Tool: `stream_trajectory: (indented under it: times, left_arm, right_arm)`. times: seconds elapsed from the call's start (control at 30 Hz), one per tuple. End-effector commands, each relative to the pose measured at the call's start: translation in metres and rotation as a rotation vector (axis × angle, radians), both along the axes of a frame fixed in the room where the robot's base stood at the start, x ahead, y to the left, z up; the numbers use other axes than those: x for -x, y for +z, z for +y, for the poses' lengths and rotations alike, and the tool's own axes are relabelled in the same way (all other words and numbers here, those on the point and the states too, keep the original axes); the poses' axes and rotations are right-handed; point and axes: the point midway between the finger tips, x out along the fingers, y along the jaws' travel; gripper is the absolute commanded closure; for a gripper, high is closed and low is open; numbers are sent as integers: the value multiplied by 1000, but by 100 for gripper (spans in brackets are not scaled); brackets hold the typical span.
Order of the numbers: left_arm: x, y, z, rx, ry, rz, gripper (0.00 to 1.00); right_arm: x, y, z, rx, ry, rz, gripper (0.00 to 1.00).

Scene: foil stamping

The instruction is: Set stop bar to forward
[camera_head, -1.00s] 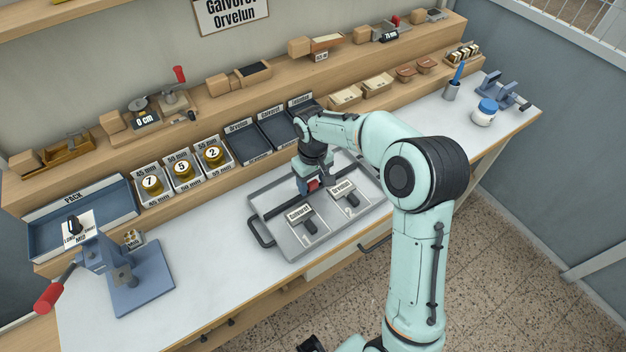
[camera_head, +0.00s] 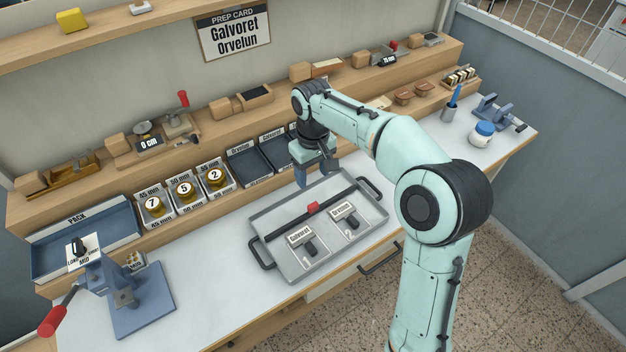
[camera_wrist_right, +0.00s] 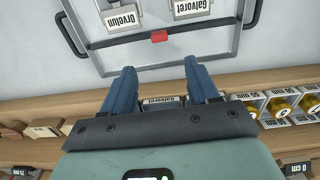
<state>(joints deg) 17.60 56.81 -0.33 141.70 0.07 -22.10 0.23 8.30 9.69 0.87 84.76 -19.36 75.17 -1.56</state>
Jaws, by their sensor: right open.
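The stop bar (camera_head: 285,227) is a thin black bar with a red block (camera_head: 313,208) at its middle. It lies across the grey tray (camera_head: 270,214), just behind the two plates labelled Galvoret (camera_head: 300,237) and Orvelun (camera_head: 343,210). In the right wrist view the bar (camera_wrist_right: 195,33) and its red block (camera_wrist_right: 159,37) lie beyond the fingertips, apart from them. My right gripper (camera_head: 315,170) is near the tray's back edge, behind the red block. In the wrist view its blue fingers (camera_wrist_right: 160,75) are spread, with nothing between them. My left gripper is not in view.
Dark labelled trays (camera_head: 245,165) and several numbered gold rolls (camera_head: 184,189) stand behind the grey tray. A blue press with a red handle (camera_head: 55,321) stands at the left. A white jar with a blue lid (camera_head: 482,135) is at the right.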

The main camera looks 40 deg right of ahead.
Motion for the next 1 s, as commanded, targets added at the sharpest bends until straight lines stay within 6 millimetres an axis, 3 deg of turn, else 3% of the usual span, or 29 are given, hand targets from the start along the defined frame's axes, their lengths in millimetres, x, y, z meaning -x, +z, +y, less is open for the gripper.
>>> stream_trajectory:
  times: [0.37,0.53,0.67,0.77,1.0]
  left_arm:
    - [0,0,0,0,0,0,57]
    - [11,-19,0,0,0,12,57]
    - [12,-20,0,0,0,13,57]
    - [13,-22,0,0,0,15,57]
    - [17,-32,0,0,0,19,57]
  right_arm:
    - [0,3,0,0,0,1,40]
    - [-1,3,-1,0,0,0,40]
    - [-1,1,-1,0,-1,4,40]
    - [-1,-11,-1,0,-1,6,40]
    - [0,-61,-2,0,-2,7,40]
